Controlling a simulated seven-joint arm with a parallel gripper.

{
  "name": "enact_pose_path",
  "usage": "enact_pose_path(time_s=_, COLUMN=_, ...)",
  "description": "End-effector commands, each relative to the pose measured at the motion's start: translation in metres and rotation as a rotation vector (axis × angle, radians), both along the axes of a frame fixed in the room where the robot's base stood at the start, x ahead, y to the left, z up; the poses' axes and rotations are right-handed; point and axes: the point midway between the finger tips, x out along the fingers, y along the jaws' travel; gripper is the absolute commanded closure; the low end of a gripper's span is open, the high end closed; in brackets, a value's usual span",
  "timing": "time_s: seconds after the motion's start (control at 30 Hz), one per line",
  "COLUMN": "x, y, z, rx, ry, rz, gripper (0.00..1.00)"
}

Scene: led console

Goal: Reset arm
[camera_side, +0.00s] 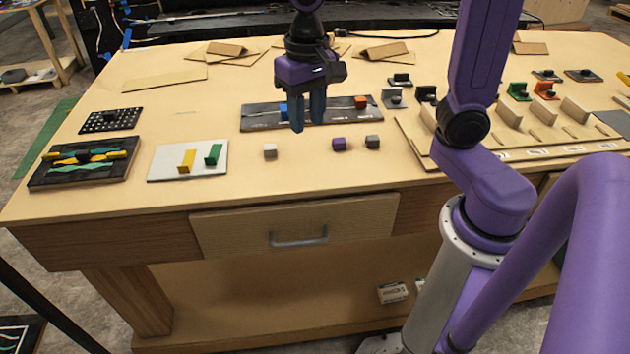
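My gripper (307,126) hangs fingers-down above the middle of the table, in front of a dark panel (262,119) in this view. Its two dark fingers stand apart with nothing seen between them, so it looks open and empty. The panel bears a blue block (284,111), partly hidden by the fingers, and an orange block (361,102). My purple arm fills the right side of the view and hides part of the table.
White (270,151), purple (339,144) and grey (372,142) cubes lie near the front. A wooden tray (412,141) with slots is at right. A closed drawer (292,228) is below.

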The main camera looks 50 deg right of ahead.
Motion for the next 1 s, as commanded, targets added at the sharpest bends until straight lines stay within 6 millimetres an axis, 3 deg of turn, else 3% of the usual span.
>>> enact_pose_path(time_s=0.2, x=-0.065, y=0.000, z=-0.016, rx=-0.002, ry=-0.007, rz=0.477, gripper=0.66)
enact_pose_path(time_s=0.5, x=-0.143, y=-0.017, z=-0.041, rx=-0.004, ry=-0.018, rz=1.091, gripper=0.66)
enact_pose_path(time_s=0.7, x=-0.169, y=-0.027, z=-0.050, rx=-0.004, ry=-0.024, rz=1.317, gripper=0.66)
enact_pose_path(time_s=1.0, x=-0.173, y=-0.029, z=-0.052, rx=-0.005, ry=-0.025, rz=1.363, gripper=0.66)
